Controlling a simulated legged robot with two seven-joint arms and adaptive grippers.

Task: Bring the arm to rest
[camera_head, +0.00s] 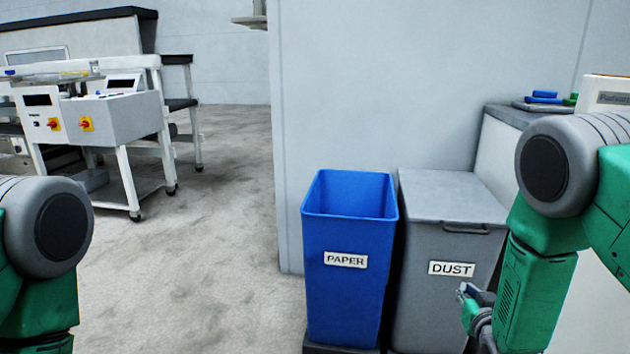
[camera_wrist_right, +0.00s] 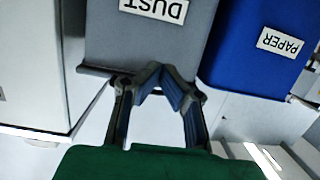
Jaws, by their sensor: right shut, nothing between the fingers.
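My right arm (camera_head: 535,290) hangs down at the right of the head view, elbow bent. Its gripper (camera_head: 470,294) is low, in front of the grey dust bin in that view. In the right wrist view the gripper (camera_wrist_right: 160,76) has its fingertips drawn together, shut and empty. My left arm (camera_head: 45,240) shows only in part at the left edge, and its gripper is out of view.
A blue bin marked PAPER (camera_head: 345,225) stands left of a lidded grey bin marked DUST (camera_head: 440,240). A grey counter (camera_head: 505,117) is behind at right. A white machine (camera_head: 110,115) stands far left. Open floor (camera_head: 200,260) lies between.

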